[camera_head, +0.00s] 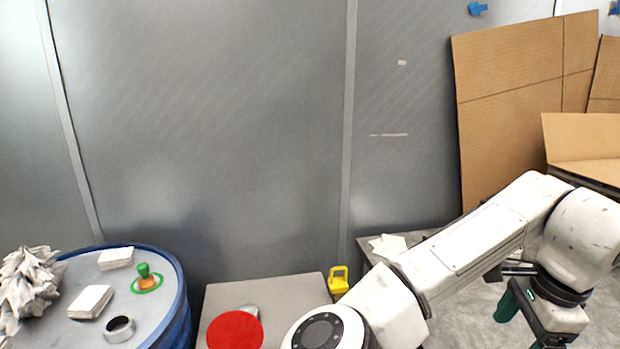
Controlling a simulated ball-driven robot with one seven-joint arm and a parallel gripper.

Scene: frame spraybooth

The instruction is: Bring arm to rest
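My white arm (465,240) reaches from the bottom centre up to the right, then bends down at the right edge. My gripper (522,325) hangs at the lower right, pointing down, with dark and teal parts. It is partly cut off by the bottom edge, so its opening and anything between its fingers cannot be made out. It is over grey floor, well apart from the drum and the grey table.
A blue-rimmed drum (70,300) at left bears white blocks, a green-and-tan stamp-like item (145,276) and a metal ring (120,328). Cardboard (510,100) leans at right.

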